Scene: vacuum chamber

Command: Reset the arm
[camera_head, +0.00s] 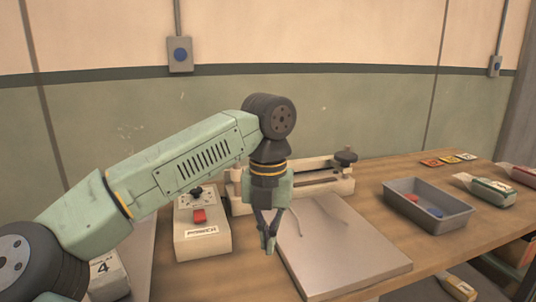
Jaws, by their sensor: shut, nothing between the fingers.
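My arm comes in from the lower left in the head view, with its elbow raised and its wrist pointing down. My gripper (269,243) hangs above the wooden table, at the left edge of a flat grey plate (345,250). Its fingers are together with nothing between them. A gap between the fingertips and the surface below is hard to judge.
A control box with a red switch (200,216) stands left of my gripper. Behind the plate is a pale frame with a dark knob (346,156). A grey tray (428,204) with red and blue pieces sits right, near packets (487,190). Bare wood (395,236) lies between plate and tray.

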